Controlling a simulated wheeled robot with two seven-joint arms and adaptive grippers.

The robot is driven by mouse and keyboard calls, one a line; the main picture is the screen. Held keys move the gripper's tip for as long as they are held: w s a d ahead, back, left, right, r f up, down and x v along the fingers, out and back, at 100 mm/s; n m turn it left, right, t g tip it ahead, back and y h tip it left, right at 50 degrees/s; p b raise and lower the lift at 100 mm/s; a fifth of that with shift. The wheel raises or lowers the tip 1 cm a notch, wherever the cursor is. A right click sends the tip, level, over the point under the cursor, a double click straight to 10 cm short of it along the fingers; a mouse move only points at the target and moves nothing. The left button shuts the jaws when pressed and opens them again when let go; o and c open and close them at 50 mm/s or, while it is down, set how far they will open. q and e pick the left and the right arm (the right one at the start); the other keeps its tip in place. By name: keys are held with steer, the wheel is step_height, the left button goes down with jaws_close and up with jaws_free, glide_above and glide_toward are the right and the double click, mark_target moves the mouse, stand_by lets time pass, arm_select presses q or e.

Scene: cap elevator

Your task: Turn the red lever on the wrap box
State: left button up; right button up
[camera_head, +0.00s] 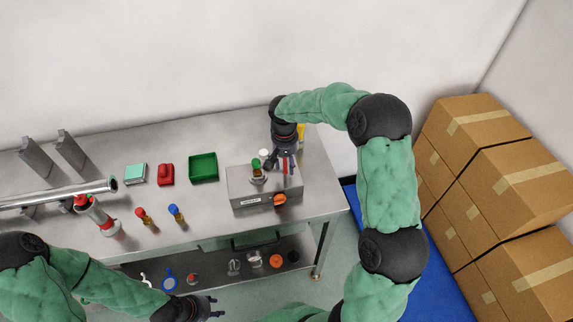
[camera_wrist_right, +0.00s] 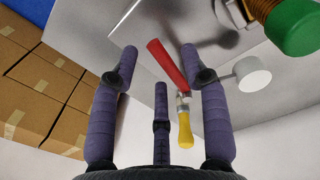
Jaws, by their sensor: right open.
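The wrap box is a grey metal box (camera_head: 240,190) on the right part of the steel table. Its red lever is mostly hidden by my right gripper in the head view; in the right wrist view the red lever (camera_wrist_right: 168,65) shows as a slanted bar. My right gripper (camera_head: 285,157) is over the back right of the box, pointing down. In the right wrist view its fingers (camera_wrist_right: 160,65) are open, spread to either side of the lever, with nothing clamped. My left gripper (camera_head: 213,308) is low at the table's front, away from the box, its fingers apart and empty.
A green-capped fitting (camera_head: 257,168) stands on the box; an orange knob (camera_head: 280,199) is at its front. A yellow-handled thing (camera_wrist_right: 184,128) and a white knob (camera_wrist_right: 252,74) are close to the right fingers. A green tray (camera_head: 203,167) lies left. Cardboard boxes (camera_head: 490,170) stand right.

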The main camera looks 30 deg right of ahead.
steer(key=shift+f, duration=0.35)
jaws_close()
steer(key=d+n, duration=0.1)
steer(key=n, duration=0.1)
steer(key=d+n+p, duration=0.1)
steer(key=n, duration=0.1)
steer(key=shift+s+d+r+n, duration=0.1)
steer(key=shift+s+d+n, duration=0.1)
steer(key=shift+n, duration=0.1)
steer(key=shift+w+d+n+p, duration=0.1)
steer(key=shift+d+n+p, duration=0.25)
steer(key=shift+n, duration=0.6)
steer(key=shift+w+d+n+p, duration=0.1)
steer(key=shift+d+n+p, duration=0.25)
steer(key=shift+n, duration=0.6)
steer(key=shift+d, duration=0.1)
